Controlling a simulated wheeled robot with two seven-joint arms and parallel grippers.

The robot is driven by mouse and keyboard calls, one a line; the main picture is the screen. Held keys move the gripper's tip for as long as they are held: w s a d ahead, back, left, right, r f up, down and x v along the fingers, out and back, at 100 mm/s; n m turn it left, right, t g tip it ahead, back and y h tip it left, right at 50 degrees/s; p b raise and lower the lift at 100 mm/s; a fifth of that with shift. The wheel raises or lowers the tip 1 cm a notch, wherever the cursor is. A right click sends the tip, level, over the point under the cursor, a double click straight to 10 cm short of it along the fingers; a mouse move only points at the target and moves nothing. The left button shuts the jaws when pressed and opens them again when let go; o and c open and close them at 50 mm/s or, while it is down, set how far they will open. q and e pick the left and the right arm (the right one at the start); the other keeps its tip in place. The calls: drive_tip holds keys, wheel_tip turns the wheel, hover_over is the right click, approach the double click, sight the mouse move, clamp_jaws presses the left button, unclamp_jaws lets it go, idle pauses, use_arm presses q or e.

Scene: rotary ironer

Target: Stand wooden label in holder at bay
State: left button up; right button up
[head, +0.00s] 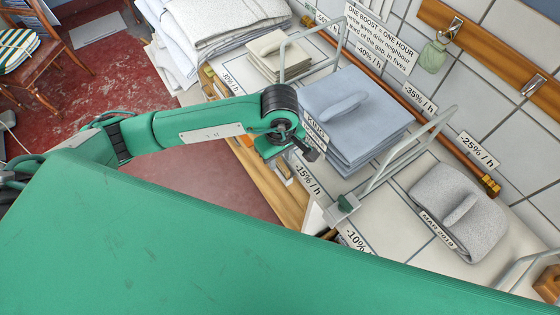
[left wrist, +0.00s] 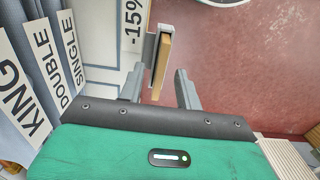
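My left gripper (head: 303,152) hangs at the front edge of the shelf, beside the blue folded stack. In the left wrist view, its two grey fingers (left wrist: 158,88) are apart. A narrow tan wooden piece (left wrist: 160,68), seen almost edge-on, lies between them with gaps on both sides. It sits against a grey bracket (left wrist: 149,48) that looks like a holder. I cannot tell whether the piece is the wooden label or how firmly it sits. A pale wooden piece (head: 284,168) also shows just below the gripper in the head view. My right gripper is not in view.
Blue folded linen (head: 352,115) lies on the shelf behind the gripper, with a size sign (left wrist: 42,75) in front. Wire dividers (head: 430,125) separate the bays. Grey folded linen (head: 455,210) lies to the right. The red floor (head: 225,175) in front is clear.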

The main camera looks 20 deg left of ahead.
use_arm(q)
drive_tip(key=shift+f, duration=0.8)
drive_tip(key=shift+c, duration=0.4)
clamp_jaws()
